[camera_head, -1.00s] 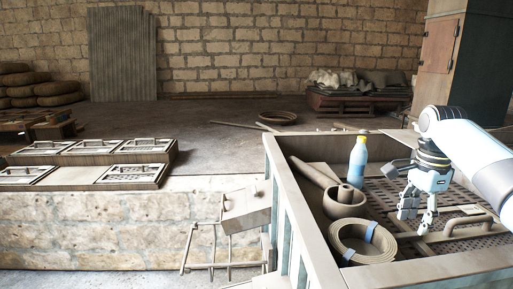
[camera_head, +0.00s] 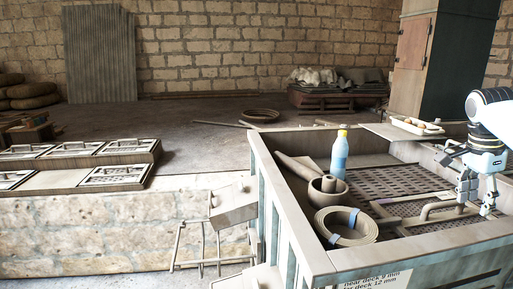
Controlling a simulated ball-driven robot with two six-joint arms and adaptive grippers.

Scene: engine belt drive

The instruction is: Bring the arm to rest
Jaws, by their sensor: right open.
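My right gripper (camera_head: 475,203) is at the right of the view, its fingers apart and pointing down, with nothing between them. It hangs over the right part of a wooden-rimmed bench box (camera_head: 289,208), close to a bent pipe handle (camera_head: 440,208); I cannot tell whether it touches the handle. My right arm comes in from the right edge. My left gripper is not in view.
In the box are a blue bottle (camera_head: 340,156) with a yellow cap, a brown bowl (camera_head: 328,197) and a coiled belt (camera_head: 346,238) with blue bands. A small tray (camera_head: 416,126) sits at the back rim. Open floor lies behind.

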